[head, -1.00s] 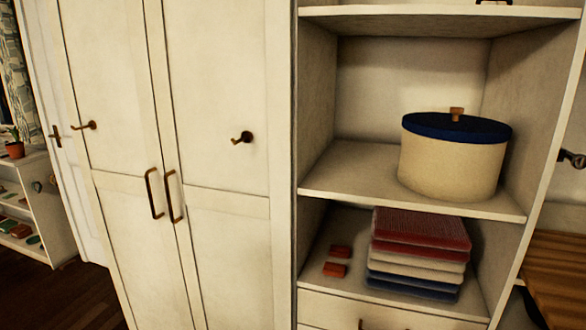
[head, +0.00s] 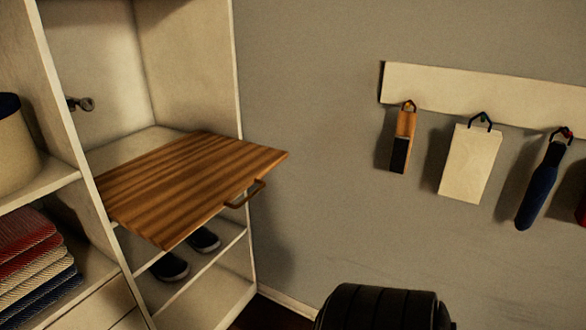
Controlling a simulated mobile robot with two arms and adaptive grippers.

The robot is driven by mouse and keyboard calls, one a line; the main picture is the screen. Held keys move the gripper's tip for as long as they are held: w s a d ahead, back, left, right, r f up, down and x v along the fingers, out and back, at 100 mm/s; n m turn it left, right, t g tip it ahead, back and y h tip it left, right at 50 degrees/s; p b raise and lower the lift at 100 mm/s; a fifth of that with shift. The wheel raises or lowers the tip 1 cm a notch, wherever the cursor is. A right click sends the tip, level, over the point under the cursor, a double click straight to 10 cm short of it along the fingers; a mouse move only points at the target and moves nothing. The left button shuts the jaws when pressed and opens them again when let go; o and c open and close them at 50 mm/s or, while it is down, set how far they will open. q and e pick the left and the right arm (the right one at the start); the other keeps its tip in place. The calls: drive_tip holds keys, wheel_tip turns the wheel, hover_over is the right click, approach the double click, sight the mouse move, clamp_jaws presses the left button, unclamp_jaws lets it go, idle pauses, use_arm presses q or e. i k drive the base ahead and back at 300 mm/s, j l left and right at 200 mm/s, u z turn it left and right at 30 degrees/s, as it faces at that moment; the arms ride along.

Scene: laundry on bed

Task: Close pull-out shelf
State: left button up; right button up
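The pull-out shelf (head: 190,187) is a striped brown wooden board in the right section of the white wardrobe. It sticks out well past the wardrobe's front. A brown bar handle (head: 245,194) is on its front edge. A black rounded part of my own body shows at the bottom of the head view. Neither of my grippers is in view.
Dark shoes (head: 170,267) stand on a lower shelf under the board. Folded textiles (head: 32,262) and a cream round box (head: 14,150) are in the left section. A wall rail (head: 470,92) at the right holds several hanging items. The wall between is bare.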

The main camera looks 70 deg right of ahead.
sight(162, 195)
drive_tip(key=z, duration=1.8)
